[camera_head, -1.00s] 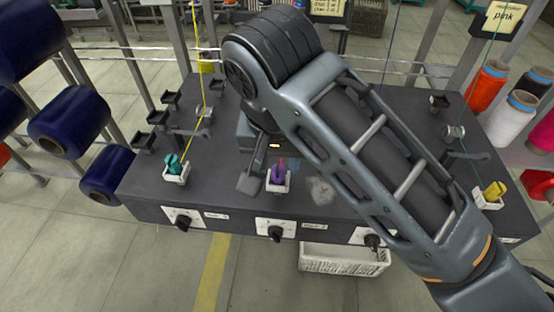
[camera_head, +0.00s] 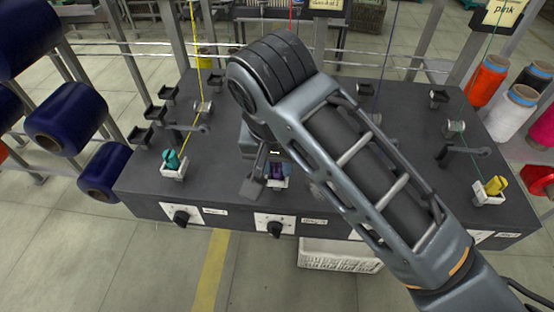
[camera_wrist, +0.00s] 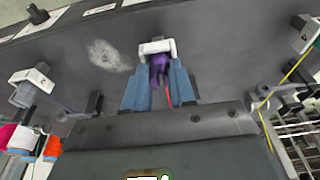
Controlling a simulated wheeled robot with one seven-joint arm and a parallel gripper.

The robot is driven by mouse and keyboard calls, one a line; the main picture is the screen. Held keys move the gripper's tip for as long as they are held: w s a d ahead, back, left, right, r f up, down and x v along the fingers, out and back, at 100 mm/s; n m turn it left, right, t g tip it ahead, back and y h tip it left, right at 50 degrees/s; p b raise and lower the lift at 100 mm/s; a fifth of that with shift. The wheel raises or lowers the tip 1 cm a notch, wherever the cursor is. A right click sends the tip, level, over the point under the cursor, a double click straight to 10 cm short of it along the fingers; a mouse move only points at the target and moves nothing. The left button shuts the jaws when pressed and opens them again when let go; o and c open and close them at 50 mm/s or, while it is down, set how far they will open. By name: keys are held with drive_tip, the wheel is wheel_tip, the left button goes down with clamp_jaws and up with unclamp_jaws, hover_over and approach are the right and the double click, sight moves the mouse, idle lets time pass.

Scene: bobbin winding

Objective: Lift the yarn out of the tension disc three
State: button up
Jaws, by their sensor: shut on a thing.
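In the wrist view the two blue-grey fingers of my gripper (camera_wrist: 160,88) flank a purple tension disc piece (camera_wrist: 159,66) and are shut on it. The piece sits at a white bracket (camera_wrist: 157,46) on the dark machine top. A red yarn (camera_wrist: 168,97) runs down between the fingers from beside the purple piece. In the head view the purple piece (camera_head: 278,171) and its bracket are partly covered by my gripper (camera_head: 280,165). The red yarn (camera_head: 291,15) also shows at the top there. Which tension disc is number three cannot be read.
A teal disc piece (camera_head: 172,160) stands left on the dark machine table (camera_head: 215,170), a yellow one (camera_head: 494,186) right. Yellow yarn (camera_head: 190,118) rises by the teal piece. My arm hides the middle right.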

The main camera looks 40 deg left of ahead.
clamp_jaws()
drive_tip(key=p+v, duration=0.3)
drive_tip(key=w+p+v, duration=0.1)
drive_tip(key=p, duration=0.1)
drive_tip(key=shift+s+a+r, duration=0.1)
drive_tip(key=shift+a+r, duration=0.1)
drive_tip(key=shift+r, duration=0.2)
drive_tip(key=shift+f, duration=0.1)
